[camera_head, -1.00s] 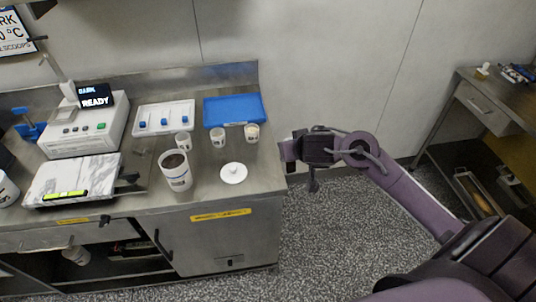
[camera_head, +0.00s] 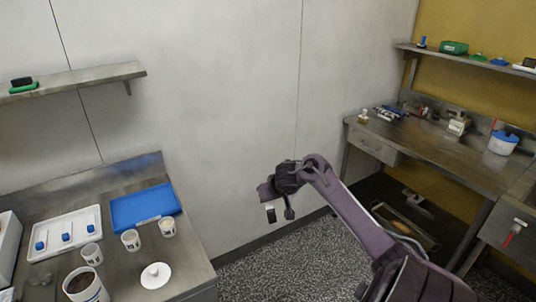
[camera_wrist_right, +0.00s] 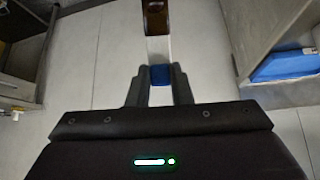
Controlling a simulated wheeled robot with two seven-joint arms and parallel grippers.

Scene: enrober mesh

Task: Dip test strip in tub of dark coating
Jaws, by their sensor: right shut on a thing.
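My right gripper (camera_wrist_right: 159,88) is shut on the blue grip of a test strip (camera_wrist_right: 160,75) in the right wrist view. The strip's middle is pale and its far end is dark brown. In the head view my right gripper (camera_head: 267,194) is over the floor, right of the steel bench, with the strip (camera_head: 271,213) hanging below it. The white tub of dark coating (camera_head: 85,288) stands on the bench at lower left, open, partly cut off by the frame. Its dark contents show. My left gripper is out of view.
A white lid (camera_head: 156,276) lies right of the tub. Small cups (camera_head: 130,240) stand behind it. A white rack (camera_head: 66,236) holds blue-gripped pieces beside a blue tray (camera_head: 143,206). Another bench (camera_head: 440,150) stands at right. Floor lies between the benches.

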